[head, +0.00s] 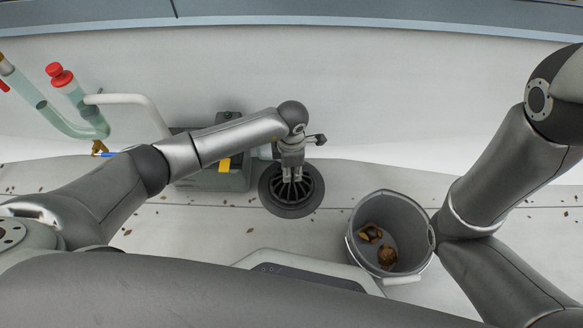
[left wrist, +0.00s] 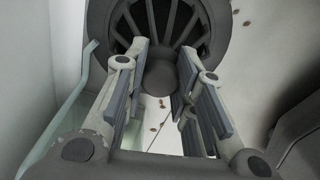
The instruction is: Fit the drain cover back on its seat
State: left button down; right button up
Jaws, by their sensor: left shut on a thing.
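The drain cover (head: 307,187) is a dark round ribbed grate with a central knob. My left gripper (head: 291,170) is above its middle, pointing down and shut on the knob. In the left wrist view the cover (left wrist: 160,72) shows its knob between the fingers (left wrist: 161,66), with slots fanning out beyond. The dark round drain seat (head: 291,213) shows as a ring around the cover in the roof floor. The cover lies over the seat; I cannot tell whether it touches it all round. My right arm shows at the right, but its gripper is out of view.
A grey bucket (head: 356,220) with brown leaves inside stands right of the drain. A grey box (head: 215,178) with a yellow tag is to the left. Clear pipes with red caps (head: 60,75) stand at the far left. Small dry leaves dot the pale floor.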

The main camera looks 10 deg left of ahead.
pick_arm(q)
jog(key=shift+f+b, duration=0.45)
jog(key=shift+f, duration=0.15)
dwell(0.4)
jog(key=c, duration=1.1)
grip_release()
jog(key=o, duration=0.5)
